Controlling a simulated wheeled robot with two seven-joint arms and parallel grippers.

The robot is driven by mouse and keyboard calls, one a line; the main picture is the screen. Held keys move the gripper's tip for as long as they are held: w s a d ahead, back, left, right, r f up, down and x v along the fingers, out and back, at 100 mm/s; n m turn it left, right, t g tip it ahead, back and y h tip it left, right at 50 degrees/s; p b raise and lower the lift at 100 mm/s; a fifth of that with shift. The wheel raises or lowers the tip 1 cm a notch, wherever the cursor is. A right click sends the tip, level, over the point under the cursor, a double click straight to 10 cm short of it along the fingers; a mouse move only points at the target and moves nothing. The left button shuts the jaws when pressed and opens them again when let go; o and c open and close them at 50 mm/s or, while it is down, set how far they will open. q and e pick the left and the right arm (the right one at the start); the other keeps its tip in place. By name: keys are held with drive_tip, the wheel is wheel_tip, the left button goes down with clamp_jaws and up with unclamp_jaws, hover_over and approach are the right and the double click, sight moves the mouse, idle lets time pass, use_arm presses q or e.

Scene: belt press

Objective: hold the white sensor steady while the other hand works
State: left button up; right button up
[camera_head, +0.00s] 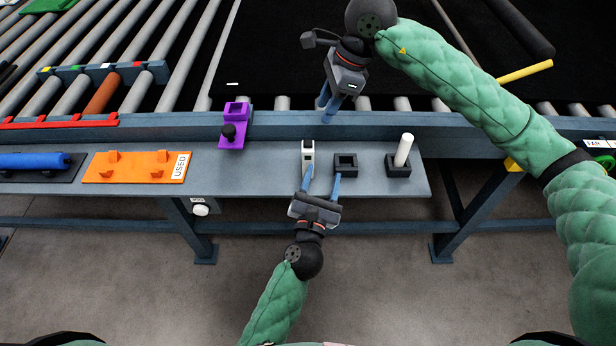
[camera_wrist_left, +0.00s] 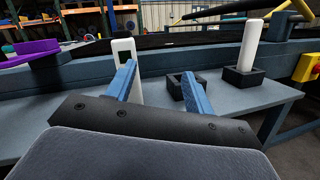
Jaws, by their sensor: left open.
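The white sensor (camera_head: 308,154), an upright white block with a dark window, stands on the grey shelf (camera_head: 240,180). My left gripper (camera_head: 321,181) is open just in front of it, with nothing between its fingers. In the left wrist view the sensor (camera_wrist_left: 123,49) stands behind the left finger, which hides part of it; I cannot tell whether they touch. An empty black square socket (camera_head: 345,163) is just right of the sensor. My right gripper (camera_head: 325,111) hangs above the blue rail behind the sensor, fingers pointing down; their opening is unclear.
A white rod (camera_head: 404,149) stands in a black holder (camera_head: 398,170) at right. A purple fixture (camera_head: 234,130) with a black knob is left of the sensor. An orange plate (camera_head: 132,168) marked USED and a blue roller (camera_head: 30,161) lie further left. Bare shelf lies between.

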sight(308, 154)
use_arm(q)
drive_tip(key=a+n+y, duration=0.1)
drive_tip(key=n+y, duration=0.1)
drive_tip(key=n, duration=0.1)
drive_tip(key=w+a+f+n+y, duration=0.1)
drive_tip(key=y, duration=0.1)
drive_tip(key=shift+a+g, duration=0.35)
drive_tip(key=shift+g, duration=0.05)
drive_tip(key=shift+w+a+n+g+y, duration=0.15)
drive_tip(key=shift+a+n+g+y, duration=0.05)
drive_tip(key=shift+n, duration=0.35)
drive_tip(key=shift+w+a+n+g+y, duration=0.1)
drive_tip(key=shift+a+n+g+y, duration=0.1)
drive_tip(key=shift+n, duration=0.35)
drive_tip(key=shift+w, duration=3.8)
clamp_jaws()
use_arm(e)
drive_tip(key=shift+c, duration=0.3)
clamp_jaws()
